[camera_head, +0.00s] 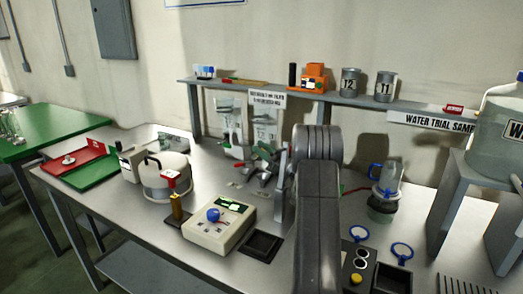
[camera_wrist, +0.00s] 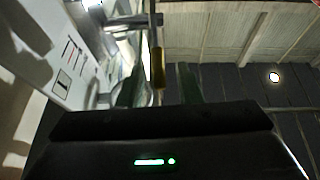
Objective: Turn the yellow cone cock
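The yellow cone cock shows in the wrist view as a small upright yellow-brown piece (camera_wrist: 158,68) near the top middle. My gripper (camera_wrist: 159,80) is open, with one dark green finger on each side of this piece and a visible gap to each. I cannot tell its depth relative to the fingertips. In the head view my grey arm reaches over the bench towards the glass and metal apparatus (camera_head: 265,150). The arm hides part of that area, and I cannot make out the cock or the gripper tips there.
A white control box (camera_head: 218,222) with a blue knob stands left of my arm. A white round pot (camera_head: 165,178) is farther left. A blue-topped flask (camera_head: 385,190) stands right of my arm. A shelf (camera_head: 345,101) with cans runs along the back. A large water bottle (camera_head: 503,125) stands at right.

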